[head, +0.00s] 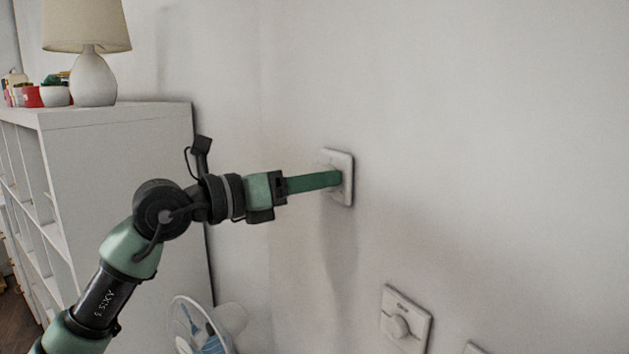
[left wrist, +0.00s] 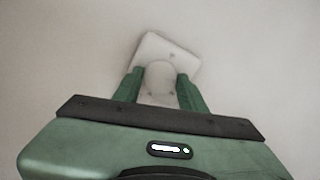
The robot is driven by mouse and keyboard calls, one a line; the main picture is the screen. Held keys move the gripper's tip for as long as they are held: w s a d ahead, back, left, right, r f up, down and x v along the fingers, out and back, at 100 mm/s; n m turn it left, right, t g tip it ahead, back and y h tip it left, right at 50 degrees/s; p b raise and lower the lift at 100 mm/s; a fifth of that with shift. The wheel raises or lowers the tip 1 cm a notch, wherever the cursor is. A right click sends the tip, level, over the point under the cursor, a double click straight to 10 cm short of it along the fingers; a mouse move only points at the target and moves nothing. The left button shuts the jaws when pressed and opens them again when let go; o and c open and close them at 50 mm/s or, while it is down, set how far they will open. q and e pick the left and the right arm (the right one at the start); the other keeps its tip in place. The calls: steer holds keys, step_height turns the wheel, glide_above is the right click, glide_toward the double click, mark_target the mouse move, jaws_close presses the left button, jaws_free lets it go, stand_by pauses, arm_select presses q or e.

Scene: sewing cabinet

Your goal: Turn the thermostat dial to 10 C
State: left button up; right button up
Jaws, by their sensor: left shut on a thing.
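A white square wall plate (head: 347,192) with a round dial is on the wall at the middle of the head view. The plate also shows in the left wrist view (left wrist: 186,60), where the pale dial (left wrist: 158,77) sits between my two green fingers. My left gripper (head: 337,178) reaches straight at the wall from the left and is shut on the dial. The fingers hide most of the dial in the head view, and I cannot read any scale or mark. My right gripper is not in view.
A white shelf unit (head: 120,160) with a lamp (head: 94,80) stands left. The wall on the right is clear.

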arm_select(q)
steer(key=shift+r+n+p, duration=0.2)
steer(key=shift+n+p, duration=4.2)
steer(key=shift+n, duration=2.7)
steer(key=o, duration=1.4)
steer(key=shift+f, duration=0.1)
steer(key=shift+c, duration=0.2)
steer(key=shift+a, duration=0.1)
